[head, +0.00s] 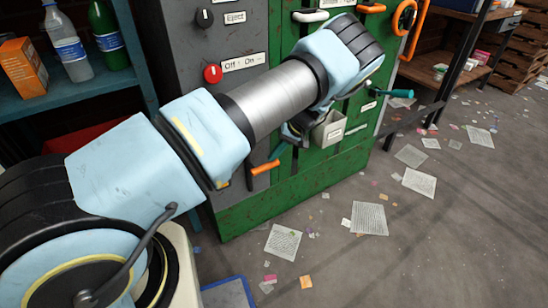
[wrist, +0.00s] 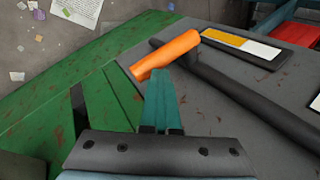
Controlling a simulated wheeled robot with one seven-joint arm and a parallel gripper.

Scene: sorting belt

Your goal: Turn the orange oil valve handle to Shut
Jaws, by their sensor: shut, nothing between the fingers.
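The orange oil valve handle (head: 264,167) shows low on the machine front in the head view, sticking out to the left and slightly down. In the wrist view the orange handle (wrist: 165,55) lies slanted just beyond my fingertips. My gripper (wrist: 160,78) is shut and empty, with its teal fingers together. The fingertips are at or very near the handle's underside in the picture; I cannot tell whether they touch. A plate with a yellow and a white field (wrist: 242,44) sits beside the handle; its text is not readable.
A dark bar (wrist: 235,90) runs across the grey panel near the handle. A red knob (head: 212,74) and a teal lever (head: 390,93) are elsewhere on the machine. A shelf with bottles (head: 68,45) stands left. Papers (head: 369,218) litter the open floor at right.

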